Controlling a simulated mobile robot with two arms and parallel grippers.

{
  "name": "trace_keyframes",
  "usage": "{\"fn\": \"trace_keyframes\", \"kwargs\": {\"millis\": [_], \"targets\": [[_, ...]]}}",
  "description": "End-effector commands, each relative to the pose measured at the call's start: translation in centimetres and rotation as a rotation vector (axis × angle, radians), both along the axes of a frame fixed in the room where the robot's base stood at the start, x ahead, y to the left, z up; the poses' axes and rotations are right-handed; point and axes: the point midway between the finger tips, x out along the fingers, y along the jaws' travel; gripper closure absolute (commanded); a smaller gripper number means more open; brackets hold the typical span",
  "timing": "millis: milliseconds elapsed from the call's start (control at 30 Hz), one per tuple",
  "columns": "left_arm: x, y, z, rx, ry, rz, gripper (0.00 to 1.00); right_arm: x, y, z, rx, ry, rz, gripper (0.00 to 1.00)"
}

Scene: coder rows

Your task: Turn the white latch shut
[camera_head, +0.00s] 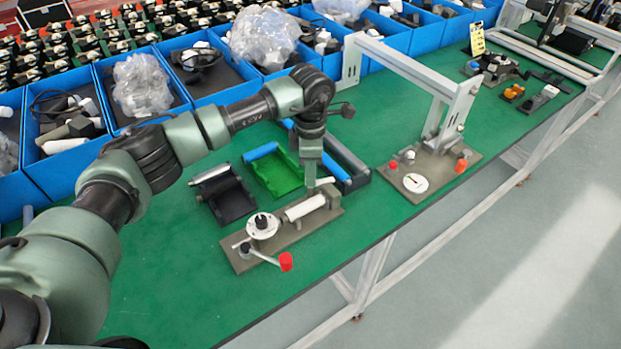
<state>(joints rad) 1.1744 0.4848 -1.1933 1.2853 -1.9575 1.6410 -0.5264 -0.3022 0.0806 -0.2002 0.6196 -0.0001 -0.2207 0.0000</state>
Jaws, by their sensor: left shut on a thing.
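My left gripper (311,184) points down over the far right end of a fixture on a grey-brown base plate (240,262). It is shut on the small white latch (325,181), whose end shows just right of the fingertips. The fingers hide the rest of the latch, so I cannot tell its exact angle. A white cylinder (304,207) lies on the fixture just below the fingers. A round white dial (262,226) and a crank with a red knob (286,261) sit at its near left end. My right gripper is not in view.
A black tray (228,202) and a green tray (272,176) lie behind the fixture. A second fixture with a grey frame (410,70) stands to the right. Blue bins (95,165) line the back. The green table (372,215) is bare between the fixtures.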

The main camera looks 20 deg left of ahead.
Motion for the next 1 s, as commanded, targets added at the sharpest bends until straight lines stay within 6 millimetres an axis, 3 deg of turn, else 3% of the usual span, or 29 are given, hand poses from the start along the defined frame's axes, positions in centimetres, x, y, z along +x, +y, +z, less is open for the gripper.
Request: {"fn": "trace_keyframes", "kwargs": {"millis": [33,400,1000], "targets": [[0.1,0.0,-0.5,0.001,-0.005,-0.044,1.0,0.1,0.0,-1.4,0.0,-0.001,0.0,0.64],[0.1,0.0,-0.4,0.0,-0.005,-0.395,1.0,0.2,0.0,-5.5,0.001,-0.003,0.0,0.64],[0.1,0.0,-0.1,0.0,-0.004,-0.954,1.0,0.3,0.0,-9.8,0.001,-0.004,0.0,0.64]]}}
